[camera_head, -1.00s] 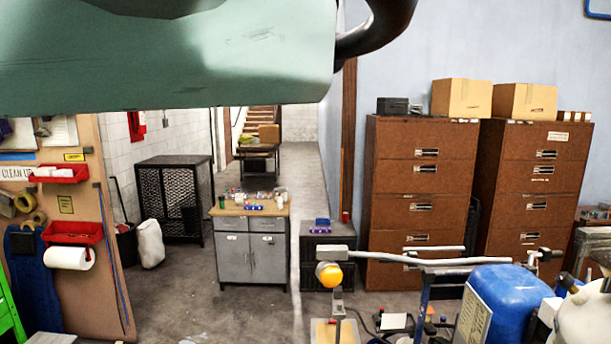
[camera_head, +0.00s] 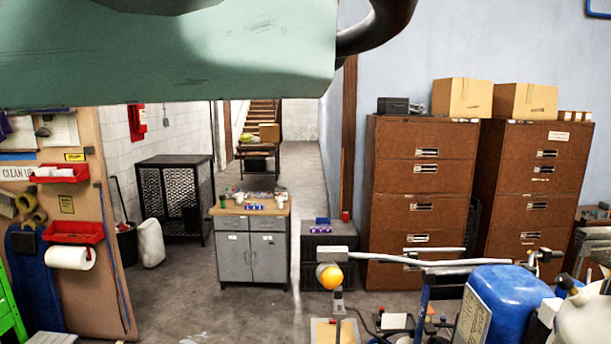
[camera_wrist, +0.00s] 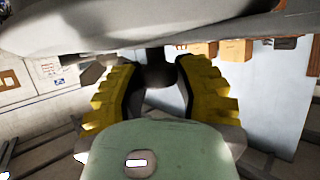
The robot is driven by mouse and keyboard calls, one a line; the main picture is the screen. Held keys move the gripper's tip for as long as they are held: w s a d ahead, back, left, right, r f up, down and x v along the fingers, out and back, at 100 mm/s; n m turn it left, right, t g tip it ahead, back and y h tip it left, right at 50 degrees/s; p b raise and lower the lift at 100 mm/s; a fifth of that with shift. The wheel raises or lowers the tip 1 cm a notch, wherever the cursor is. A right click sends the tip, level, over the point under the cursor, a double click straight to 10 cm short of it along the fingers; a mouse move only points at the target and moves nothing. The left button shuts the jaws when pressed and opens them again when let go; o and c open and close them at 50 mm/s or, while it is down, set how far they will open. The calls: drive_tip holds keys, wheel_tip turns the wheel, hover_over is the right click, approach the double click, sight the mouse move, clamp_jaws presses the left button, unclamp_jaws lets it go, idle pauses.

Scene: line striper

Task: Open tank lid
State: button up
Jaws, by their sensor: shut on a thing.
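My gripper (camera_wrist: 160,66) shows in the wrist view with its two yellow ridged fingers. They are closed around a small dark rounded part (camera_wrist: 157,74), which seems to be the knob or handle of the tank lid. A large pale grey surface (camera_wrist: 90,32) lies right above the fingertips, probably the lid or tank; I cannot tell where one ends and the other begins. In the head view a white tank (camera_head: 584,320) is cut off at the bottom right, beside a blue container (camera_head: 510,296). My gripper is not visible in the head view.
A grey metal bar (camera_head: 440,262) with an orange ball (camera_head: 330,276) crosses the lower right. Brown file cabinets (camera_head: 425,200) stand behind it. A grey workbench cabinet (camera_head: 252,255) and a black mesh cabinet (camera_head: 175,200) stand farther back. Floor between them is clear.

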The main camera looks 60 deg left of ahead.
clamp_jaws()
drive_tip(key=shift+f+b, duration=0.15)
drive_tip(key=shift+b, duration=0.45)
drive_tip(key=shift+s+a+r+b, duration=0.25)
drive_tip(key=shift+r+b, duration=0.1)
drive_tip(key=shift+b, duration=1.55)
